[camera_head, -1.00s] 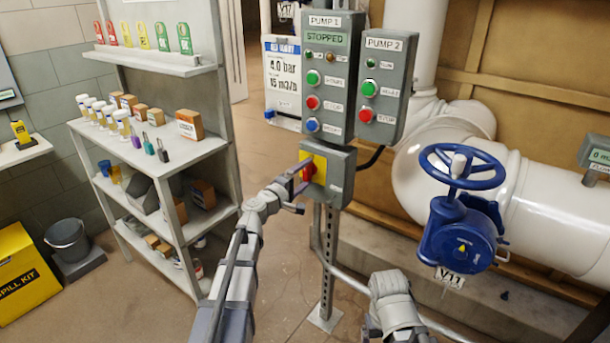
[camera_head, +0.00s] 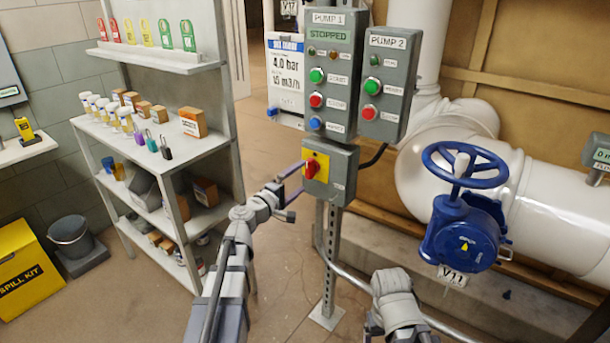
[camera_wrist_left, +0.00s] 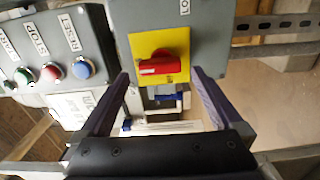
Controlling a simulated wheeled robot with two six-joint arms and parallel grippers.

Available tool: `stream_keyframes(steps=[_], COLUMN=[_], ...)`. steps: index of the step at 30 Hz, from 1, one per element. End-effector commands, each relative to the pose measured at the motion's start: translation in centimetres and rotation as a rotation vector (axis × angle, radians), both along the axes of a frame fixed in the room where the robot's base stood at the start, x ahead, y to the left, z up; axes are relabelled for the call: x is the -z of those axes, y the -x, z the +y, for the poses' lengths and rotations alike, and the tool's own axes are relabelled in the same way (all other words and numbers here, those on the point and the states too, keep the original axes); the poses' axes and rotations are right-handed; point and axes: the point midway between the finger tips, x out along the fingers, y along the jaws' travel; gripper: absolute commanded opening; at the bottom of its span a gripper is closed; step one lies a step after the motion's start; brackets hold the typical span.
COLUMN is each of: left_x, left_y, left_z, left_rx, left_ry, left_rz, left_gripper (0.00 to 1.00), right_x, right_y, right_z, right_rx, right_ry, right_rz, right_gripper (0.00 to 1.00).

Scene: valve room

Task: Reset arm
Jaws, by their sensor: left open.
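The red rotary switch (camera_head: 312,168) sits on a yellow plate (camera_head: 322,160) on the grey box below the Pump 1 panel. Its handle looks upright in the head view. The left wrist view, turned sideways, shows the red handle (camera_wrist_left: 160,66) beyond the fingers. My left gripper (camera_head: 297,190) is open and empty, just left of and in front of the switch, apart from it. Its spread fingers also show in the left wrist view (camera_wrist_left: 160,75). My right arm (camera_head: 397,300) shows at the bottom; its gripper is out of view.
The Pump 1 panel (camera_head: 334,75) reads STOPPED, with a blue button (camera_head: 315,123) near its bottom. The Pump 2 panel (camera_head: 386,85) stands beside it. A blue valve wheel (camera_head: 463,165) is at right, and a shelf (camera_head: 185,150) with small items at left.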

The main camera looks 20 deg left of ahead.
Motion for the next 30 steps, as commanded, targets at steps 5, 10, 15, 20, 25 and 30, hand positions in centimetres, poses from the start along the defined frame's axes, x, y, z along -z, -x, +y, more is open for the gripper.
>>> stream_keyframes(steps=[5, 10, 15, 20, 25, 30], left_x=[0.0, 0.0, 0.0, 0.0, 0.0, 0.0], left_y=[2.6, 2.8, 2.7, 2.3, 0.8, -1.5], left_z=[0.8, 0.9, 0.9, 0.8, 0.3, -0.5], left_rx=[-0.001, 0.001, 0.001, 0.001, 0.003, 0.003], left_ry=[-0.001, -0.001, -0.001, -0.001, 0.0, 0.0], left_rz=[0.0, 0.0, 0.0, 0.0, 0.0, 0.0], left_gripper=[1.0, 1.0, 1.0, 1.0, 1.0, 1.0], right_x=[0.0, 0.0, 0.0, 0.0, 0.0, 0.0], right_y=[0.0, 0.0, 0.0, 0.0, 0.0, 0.0], right_z=[0.0, 0.0, 0.0, 0.0, 0.0, 0.0], right_rx=[0.0, 0.0, 0.0, 0.0, 0.0, 0.0], right_ry=[0.0, 0.0, 0.0, 0.0, 0.0, 0.0], right_rz=[0.0, 0.0, 0.0, 0.0, 0.0, 0.0], right_gripper=[0.85, 0.85, 0.85, 0.85, 0.85, 0.85])
